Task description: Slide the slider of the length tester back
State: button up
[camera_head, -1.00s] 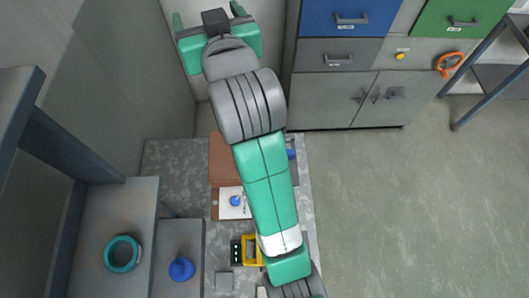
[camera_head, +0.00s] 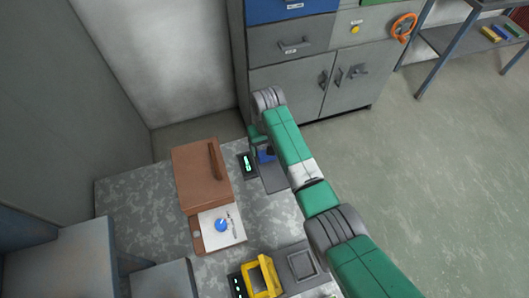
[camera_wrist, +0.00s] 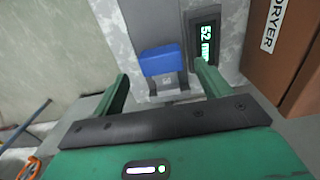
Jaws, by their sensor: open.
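The length tester has a grey base plate (camera_head: 274,180) near the table's far right edge. Its blue slider shows large in the wrist view (camera_wrist: 160,60) and partly behind my arm in the head view (camera_head: 264,157). Beside it, the dark display (camera_wrist: 205,40) reads 52 mm in green; it also shows in the head view (camera_head: 247,165). My gripper (camera_wrist: 161,76) is open, with one green finger to each side of the blue slider in the picture. Nothing is held. I cannot tell whether a finger touches the slider.
A brown box (camera_head: 198,178), marked DRYER in the wrist view (camera_wrist: 300,60), stands left of the tester. A white pad with a blue knob (camera_head: 222,225) and a yellow frame (camera_head: 262,277) are nearer. Grey cabinets (camera_head: 300,70) stand behind.

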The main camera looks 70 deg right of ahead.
aim_at(268, 162)
notch_tip(268, 162, down, 4)
jog(key=shift+r+b, duration=0.1)
jog(key=shift+b, duration=0.3)
